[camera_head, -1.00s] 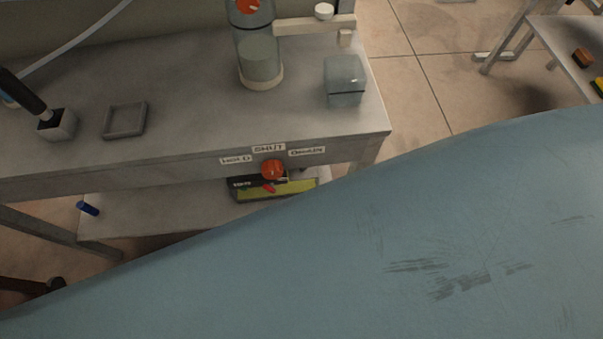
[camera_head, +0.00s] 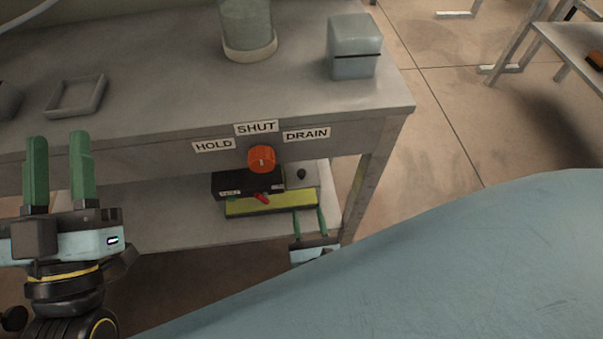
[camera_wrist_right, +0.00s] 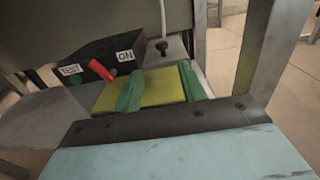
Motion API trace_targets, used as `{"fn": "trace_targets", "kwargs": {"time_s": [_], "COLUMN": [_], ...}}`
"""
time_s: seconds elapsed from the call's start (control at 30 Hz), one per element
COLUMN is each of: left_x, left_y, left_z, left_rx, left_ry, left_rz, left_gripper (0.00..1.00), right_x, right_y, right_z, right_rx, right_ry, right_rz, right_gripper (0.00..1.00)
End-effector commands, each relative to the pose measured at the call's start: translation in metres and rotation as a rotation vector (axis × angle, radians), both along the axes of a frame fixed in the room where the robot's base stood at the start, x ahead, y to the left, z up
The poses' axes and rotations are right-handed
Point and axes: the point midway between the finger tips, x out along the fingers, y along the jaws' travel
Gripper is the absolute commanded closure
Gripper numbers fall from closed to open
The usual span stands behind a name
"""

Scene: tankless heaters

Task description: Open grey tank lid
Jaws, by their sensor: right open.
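A grey box (camera_head: 354,45) with a dark seam below its top stands shut at the right end of the table. On the lower shelf, a grey surface with a black knob (camera_head: 301,174) sits beside a black box with a red lever (camera_head: 261,198). The knob also shows in the right wrist view (camera_wrist_right: 161,46). I cannot tell which is the tank lid. My right gripper (camera_head: 308,211) is open and empty at the shelf's front, its fingers in front of the yellow-green panel (camera_wrist_right: 160,88). My left gripper (camera_head: 58,142) is open and empty before the table's left front.
An orange knob (camera_head: 262,159) is on the table front among HOLD, SHUT and DRAIN labels. A glass cylinder (camera_head: 247,28) and a shallow grey tray (camera_head: 76,95) stand on the table (camera_head: 170,85). A table leg (camera_head: 366,195) rises right of my right gripper.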

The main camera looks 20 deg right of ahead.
Motion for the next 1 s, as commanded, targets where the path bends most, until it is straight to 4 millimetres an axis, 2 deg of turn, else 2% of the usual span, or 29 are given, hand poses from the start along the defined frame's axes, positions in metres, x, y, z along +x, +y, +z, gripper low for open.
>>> {"fn": "trace_targets", "kwargs": {"time_s": [0.17, 0.5, 0.7, 1.0], "left_x": [-0.003, -0.014, -0.024, -0.030], "left_y": [0.000, 0.004, 0.006, 0.008], "left_z": [0.004, 0.014, 0.020, 0.024], "left_rx": [-0.013, -0.061, -0.092, -0.110], "left_ry": [-0.041, -0.207, -0.307, -0.366], "left_rz": [0.000, 0.001, 0.001, 0.001], "left_gripper": [0.64, 0.64, 0.64, 0.64], "right_x": [0.012, 0.080, 0.111, 0.127], "right_y": [-0.006, -0.025, -0.034, -0.038], "right_z": [-0.001, -0.001, -0.002, -0.001], "right_rx": [0.019, 0.017, 0.016, 0.016], "right_ry": [-0.015, -0.014, -0.012, -0.010], "right_rz": [-0.015, -0.014, -0.012, -0.012], "right_gripper": [0.59, 0.59, 0.59, 0.59]}}
